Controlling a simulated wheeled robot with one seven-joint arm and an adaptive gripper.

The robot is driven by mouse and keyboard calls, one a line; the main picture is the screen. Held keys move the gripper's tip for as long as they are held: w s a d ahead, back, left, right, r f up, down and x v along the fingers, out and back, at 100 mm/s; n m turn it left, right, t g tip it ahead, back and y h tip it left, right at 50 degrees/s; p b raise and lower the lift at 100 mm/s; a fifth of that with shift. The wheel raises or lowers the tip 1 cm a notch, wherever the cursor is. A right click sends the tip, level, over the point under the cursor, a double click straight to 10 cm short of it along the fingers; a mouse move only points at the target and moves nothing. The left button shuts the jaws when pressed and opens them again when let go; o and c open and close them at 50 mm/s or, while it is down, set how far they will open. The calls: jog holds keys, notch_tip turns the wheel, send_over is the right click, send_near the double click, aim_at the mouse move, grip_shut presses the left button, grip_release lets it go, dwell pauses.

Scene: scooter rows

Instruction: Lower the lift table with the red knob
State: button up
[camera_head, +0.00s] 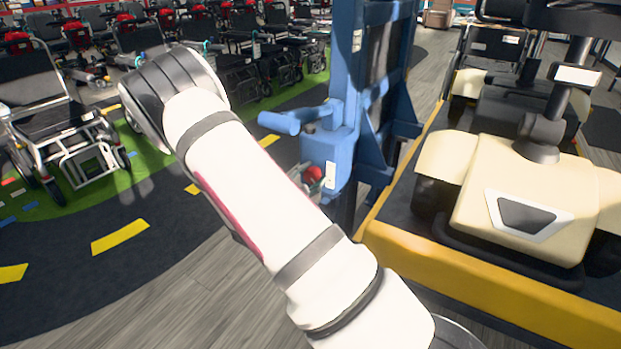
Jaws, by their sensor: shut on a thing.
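The red knob (314,174) is on the lower front of the blue lift column (345,85), beside a pale label. My gripper (313,179) is at the knob, its fingers shut around it. Most of my gripper is hidden behind my white arm, which crosses the middle of the view. The lift table (400,249) has a yellow edge and stands to the right of the column. A cream scooter (520,200) is on its dark deck.
A blue handle (280,122) sticks out left from the column, just above the knob. A wheelchair (60,125) stands at the left on a green strip. Rows of scooters (255,55) fill the back. Dark floor with yellow dashes is clear at the lower left.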

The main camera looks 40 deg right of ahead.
jog(key=shift+a, duration=0.1)
dwell(0.4)
jog(key=o, duration=1.2)
jog(key=shift+c, duration=0.2)
jog(key=v, duration=1.2)
